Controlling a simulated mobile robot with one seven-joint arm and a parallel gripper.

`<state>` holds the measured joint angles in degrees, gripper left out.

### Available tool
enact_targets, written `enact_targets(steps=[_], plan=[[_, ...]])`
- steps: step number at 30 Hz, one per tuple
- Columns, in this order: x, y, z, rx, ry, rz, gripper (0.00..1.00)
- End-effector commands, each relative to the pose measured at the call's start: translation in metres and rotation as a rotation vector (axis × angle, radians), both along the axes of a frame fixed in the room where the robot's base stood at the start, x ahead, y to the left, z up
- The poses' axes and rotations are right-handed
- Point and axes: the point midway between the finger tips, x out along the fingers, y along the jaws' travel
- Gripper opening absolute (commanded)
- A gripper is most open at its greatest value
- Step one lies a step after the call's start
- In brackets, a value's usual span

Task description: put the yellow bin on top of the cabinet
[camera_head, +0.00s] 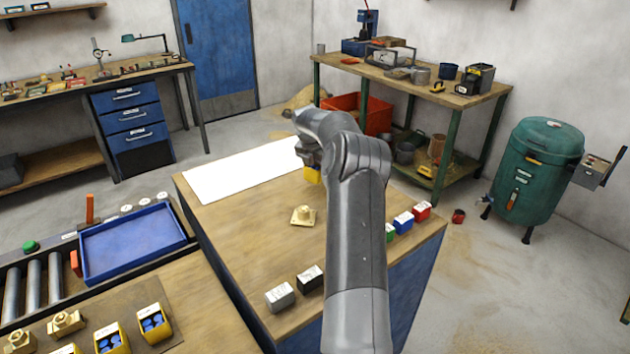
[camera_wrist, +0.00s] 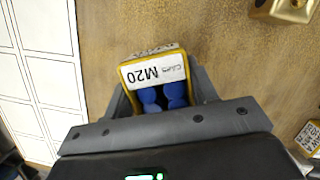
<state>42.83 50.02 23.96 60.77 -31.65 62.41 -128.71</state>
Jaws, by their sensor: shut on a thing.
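My gripper (camera_head: 308,160) is over the wooden-topped cabinet with blue sides (camera_head: 250,225). It is shut on a yellow bin (camera_head: 313,175), mostly hidden behind my arm in the head view. In the wrist view the bin (camera_wrist: 155,75) sits between the fingers, with a white label reading M20 and blue pieces inside. I cannot tell whether its base touches the wood. A white gridded sheet (camera_head: 240,172) covers the back left of the top and shows at the left of the wrist view (camera_wrist: 45,60).
A brass part (camera_head: 302,215) lies on the cabinet top. Small coloured boxes (camera_head: 403,222) line its right edge; a white block (camera_head: 280,296) and a black block (camera_head: 310,278) are at the front. Other yellow bins (camera_head: 152,322) and a blue tray (camera_head: 130,240) are at left.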

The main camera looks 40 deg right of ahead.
Motion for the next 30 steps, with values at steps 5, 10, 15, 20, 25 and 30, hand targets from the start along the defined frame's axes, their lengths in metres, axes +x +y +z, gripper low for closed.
enact_targets(steps=[5,10,15,20,25,30], plan=[[0.005,0.003,-0.009,0.0,0.001,0.0,0.28],[0.005,0.003,-0.033,0.002,0.003,-0.001,0.28],[0.005,0.003,-0.044,-0.001,0.0,0.0,0.28],[0.005,0.003,-0.043,-0.001,0.0,0.0,0.28],[0.005,0.003,-0.046,0.0,0.001,0.0,0.56],[0.005,0.003,-0.046,0.0,0.001,0.0,0.7]])
